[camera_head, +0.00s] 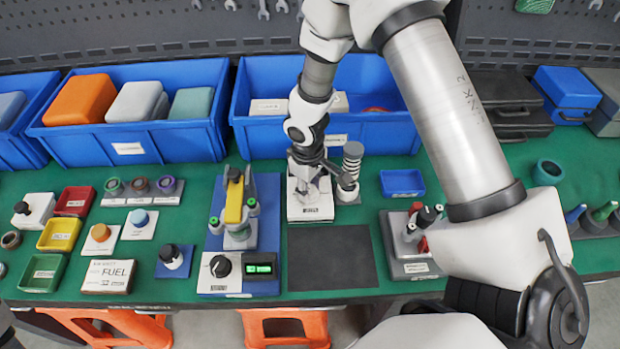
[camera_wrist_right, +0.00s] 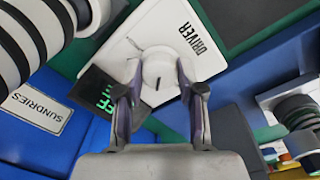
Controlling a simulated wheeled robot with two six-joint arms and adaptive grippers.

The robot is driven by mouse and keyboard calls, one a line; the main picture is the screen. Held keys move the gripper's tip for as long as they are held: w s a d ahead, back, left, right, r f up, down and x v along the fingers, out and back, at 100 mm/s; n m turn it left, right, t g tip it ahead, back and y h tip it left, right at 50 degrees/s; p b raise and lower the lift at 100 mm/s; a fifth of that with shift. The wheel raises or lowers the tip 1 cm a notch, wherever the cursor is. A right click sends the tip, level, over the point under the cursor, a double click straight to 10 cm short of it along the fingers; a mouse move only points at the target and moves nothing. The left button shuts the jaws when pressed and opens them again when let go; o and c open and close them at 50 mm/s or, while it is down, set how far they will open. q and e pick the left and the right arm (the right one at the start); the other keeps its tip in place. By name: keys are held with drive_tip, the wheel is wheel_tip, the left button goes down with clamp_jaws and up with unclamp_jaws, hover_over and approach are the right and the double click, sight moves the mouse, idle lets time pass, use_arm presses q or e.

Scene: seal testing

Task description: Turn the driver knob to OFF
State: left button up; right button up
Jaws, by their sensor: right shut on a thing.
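The driver box (camera_head: 310,212) is a small white box at the back middle of the green bench in the head view. Its white panel, marked DRIVER (camera_wrist_right: 192,40), fills the top middle of the right wrist view. A round white knob (camera_wrist_right: 158,66) with a dark index line sits on the panel. My right gripper (camera_head: 306,186) points down over the box, shut on the knob with one finger on each side. The box's dark display (camera_wrist_right: 106,96) shows green characters, partly hidden by a finger; the visible ones look like FF. My left gripper is not in view.
A ribbed cylinder (camera_head: 352,162) stands right beside the driver box. A blue bin (camera_head: 262,140) is close behind. A blue-based rig (camera_head: 268,205) with a black knob and green display stands to the left. A dark mat (camera_head: 332,258) in front is bare.

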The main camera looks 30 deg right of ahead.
drive_tip(key=shift+w, duration=0.1)
drive_tip(key=o, duration=1.1)
drive_tip(key=shift+o, duration=0.2)
wheel_tip(320, 180, up, 12)
drive_tip(key=shift+a, duration=0.3)
